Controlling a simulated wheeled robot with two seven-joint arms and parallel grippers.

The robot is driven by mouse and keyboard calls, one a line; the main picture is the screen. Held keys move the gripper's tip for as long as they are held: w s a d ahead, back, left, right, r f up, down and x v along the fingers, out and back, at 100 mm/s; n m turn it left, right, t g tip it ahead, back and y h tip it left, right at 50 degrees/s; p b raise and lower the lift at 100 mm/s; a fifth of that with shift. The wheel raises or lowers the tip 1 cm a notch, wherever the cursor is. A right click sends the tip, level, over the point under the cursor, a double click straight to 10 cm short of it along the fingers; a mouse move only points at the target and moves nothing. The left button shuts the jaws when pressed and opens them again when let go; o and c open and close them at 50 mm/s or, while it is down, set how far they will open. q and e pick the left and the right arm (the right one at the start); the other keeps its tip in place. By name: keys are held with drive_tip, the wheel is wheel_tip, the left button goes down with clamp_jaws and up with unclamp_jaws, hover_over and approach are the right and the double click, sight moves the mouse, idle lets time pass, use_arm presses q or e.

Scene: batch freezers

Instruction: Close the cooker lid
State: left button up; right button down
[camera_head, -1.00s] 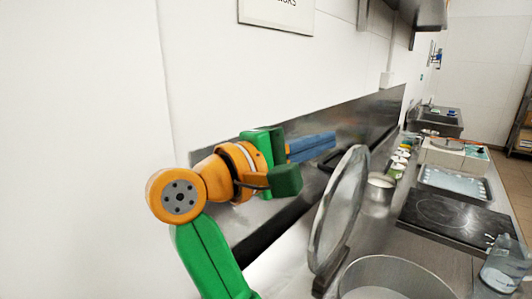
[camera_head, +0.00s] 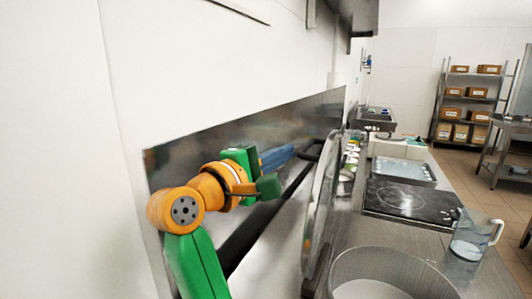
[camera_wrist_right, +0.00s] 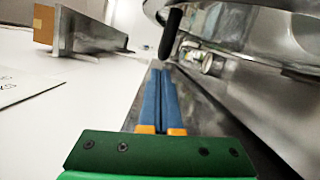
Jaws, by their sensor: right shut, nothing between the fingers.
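The cooker lid (camera_head: 322,205) is a large round disc, standing raised and nearly edge-on behind the open cooker pot (camera_head: 385,262) in the head view. Only the upper part of the round metal pot shows, at the bottom edge. My right gripper (camera_head: 290,152) has blue fingers, shut and empty, on the wall side of the lid near its upper part. In the right wrist view the fingers (camera_wrist_right: 160,75) are together, just below a dark handle-like bar (camera_wrist_right: 170,33) and the shiny curved lid (camera_wrist_right: 240,22). I cannot tell whether they touch it. My left gripper is not in view.
A steel backsplash (camera_head: 200,145) runs along the white wall close to my arm. Right of the lid are a black hob (camera_head: 410,200), a tray (camera_head: 402,172) and a clear jug (camera_head: 472,235). Shelves with boxes (camera_head: 470,100) stand at the back right.

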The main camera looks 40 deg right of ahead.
drive_tip(key=shift+x, duration=0.95)
